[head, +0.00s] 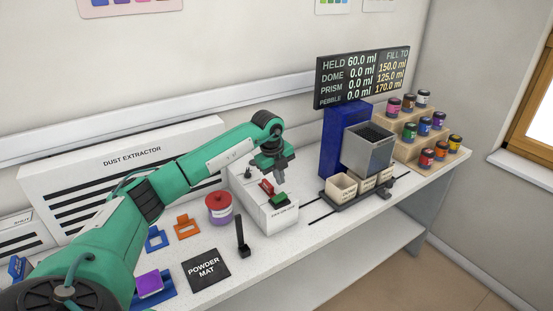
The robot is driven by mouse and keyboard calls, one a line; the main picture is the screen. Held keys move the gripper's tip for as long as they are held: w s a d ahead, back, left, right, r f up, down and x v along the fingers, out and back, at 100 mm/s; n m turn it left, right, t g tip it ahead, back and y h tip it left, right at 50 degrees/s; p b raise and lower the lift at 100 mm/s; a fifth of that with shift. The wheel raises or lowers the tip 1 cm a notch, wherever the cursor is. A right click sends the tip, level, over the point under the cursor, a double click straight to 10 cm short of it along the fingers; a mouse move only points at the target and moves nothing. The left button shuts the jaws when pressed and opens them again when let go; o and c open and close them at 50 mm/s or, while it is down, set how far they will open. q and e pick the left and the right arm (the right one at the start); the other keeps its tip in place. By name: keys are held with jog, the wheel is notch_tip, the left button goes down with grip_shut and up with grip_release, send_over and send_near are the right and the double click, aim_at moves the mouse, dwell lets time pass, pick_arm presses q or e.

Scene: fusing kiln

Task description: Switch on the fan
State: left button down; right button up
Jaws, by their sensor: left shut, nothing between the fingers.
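A white switch box (263,213) stands on the bench in the middle of the view. It has a red button (267,187) and a green button (279,200) on its top, and a front label too small to read. A white panel marked DUST EXTRACTOR (110,165), with dark slots, stands behind it along the wall. My left gripper (284,175) is shut and empty, pointing down above the box, close to the two buttons. I cannot tell whether it touches anything. My right gripper is out of view.
To the right stand a blue unit with a grey hopper (368,150), several small bins (342,186) and a stepped rack of jars (437,132). A red-lidded jar (219,206), a black upright piece (242,240) and the powder mat (206,269) lie left of the box.

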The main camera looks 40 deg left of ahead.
aim_at(284, 194)
pick_arm(q)
jog(key=p+x, duration=0.2)
jog(key=x, duration=0.2)
jog(key=shift+f, duration=0.15)
jog(key=shift+w+f, duration=0.1)
jog(key=shift+f, duration=0.2)
jog(key=shift+d, duration=0.1)
